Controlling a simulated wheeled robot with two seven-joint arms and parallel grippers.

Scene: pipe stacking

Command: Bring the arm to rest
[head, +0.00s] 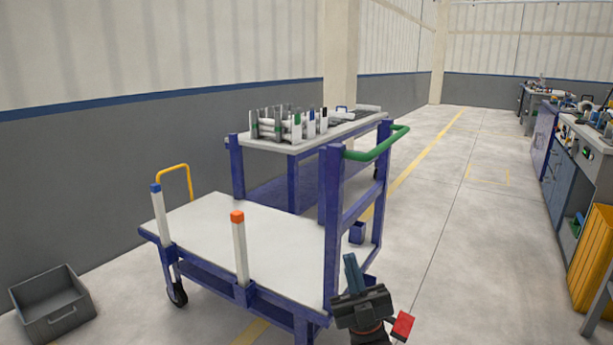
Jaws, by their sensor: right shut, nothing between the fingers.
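My right gripper (352,272) comes in at the bottom, right of the middle, with its fingers together and pointing up. Nothing shows between the fingers. In the picture it stands just right of the near cart's blue frame; I cannot tell the exact gap. My left gripper is out of view. The near cart (230,235) has a white, bare top, a post with a blue cap (156,205) and a post with an orange cap (239,250). Pipes (285,125) in a rack stand on the table (350,127) behind it.
A green handle (378,146) tops the blue frame. A grey bin (52,305) lies on the floor at left. Workbenches (575,150) and a yellow container (592,255) line the right side. The floor (465,240) between is clear.

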